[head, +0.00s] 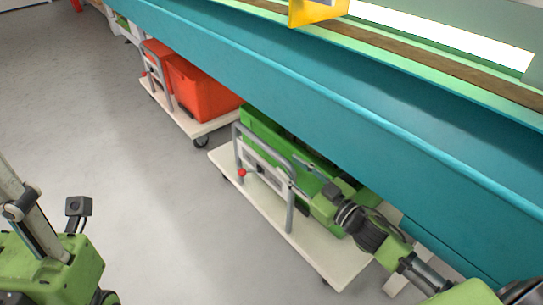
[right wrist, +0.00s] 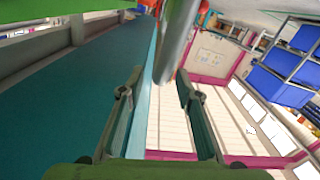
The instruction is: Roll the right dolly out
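The right dolly (head: 330,265) is a low cream platform on casters, partly under a teal bench. It carries a green crate (head: 262,125) and has a grey tube handle (head: 290,215) with a red knob (head: 242,172) near it. My right gripper (head: 302,178) is at the right side of this handle, fingers apart. In the right wrist view, my right gripper (right wrist: 152,85) is open, with a grey bar (right wrist: 177,45) just beyond and between its fingers; contact cannot be told. My left arm shows at the lower left of the head view, but its fingertips do not show.
The teal bench (head: 300,95) runs diagonally above the dollies. Another dolly (head: 215,124) with an orange-red crate (head: 200,90) stands further back on the left. The grey floor (head: 130,190) in front of the dollies is clear.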

